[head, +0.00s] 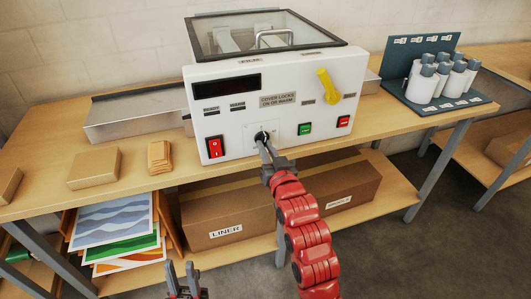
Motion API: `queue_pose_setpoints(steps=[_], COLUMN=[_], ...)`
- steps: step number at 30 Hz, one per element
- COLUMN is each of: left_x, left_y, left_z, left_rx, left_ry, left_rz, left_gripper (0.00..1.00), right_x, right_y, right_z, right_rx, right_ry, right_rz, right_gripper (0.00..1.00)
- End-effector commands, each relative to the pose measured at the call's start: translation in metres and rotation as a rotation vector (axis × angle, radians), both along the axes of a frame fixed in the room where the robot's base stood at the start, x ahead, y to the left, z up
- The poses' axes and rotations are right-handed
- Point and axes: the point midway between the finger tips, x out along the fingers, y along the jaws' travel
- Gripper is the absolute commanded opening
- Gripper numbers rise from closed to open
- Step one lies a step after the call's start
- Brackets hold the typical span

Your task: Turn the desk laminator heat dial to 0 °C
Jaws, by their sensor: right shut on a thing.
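The desk laminator (285,80) is a white box with a glass-topped cover, standing on the wooden bench. Its heat dial (261,135) is a small dark knob on a pale plate low on the front panel. My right gripper (264,141) is shut on the dial and hides most of it, so its pointer and scale cannot be read. The display (227,84) at the upper left of the front looks dark. My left gripper (184,275) is open and empty at the bottom of the view, well below the bench top.
The front panel also has a red rocker switch (215,147), a yellow lever (328,87), a green button (305,129) and a red button (344,121). A rack of white bottles (422,82) stands right. Cardboard blocks (95,168) lie left. A liner box (210,222) sits below.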

Motion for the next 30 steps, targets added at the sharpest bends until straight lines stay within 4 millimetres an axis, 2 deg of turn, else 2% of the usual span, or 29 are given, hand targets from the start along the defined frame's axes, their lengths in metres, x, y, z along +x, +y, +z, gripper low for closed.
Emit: queue_pose_setpoints(steps=[12,29,30], left_x=[0.0,0.0,0.0], left_y=[0.0,0.0,0.0], left_z=[-0.0124,-0.0132,-0.0132], left_rx=[0.0,0.0,0.0], left_ry=[0.0,0.0,0.0], left_rz=[0.0,0.0,0.0], left_gripper=[0.33,0.33,0.33], right_x=[0.0002,0.0003,0.0003], right_y=[-0.0008,-0.0011,-0.0011], right_z=[-0.0033,-0.0031,-0.0031], right_rx=[-0.181,-0.208,-0.208], right_ry=[-0.054,-0.061,-0.061], right_rz=[0.001,0.001,0.001], right_gripper=[0.0,0.0,0.23])
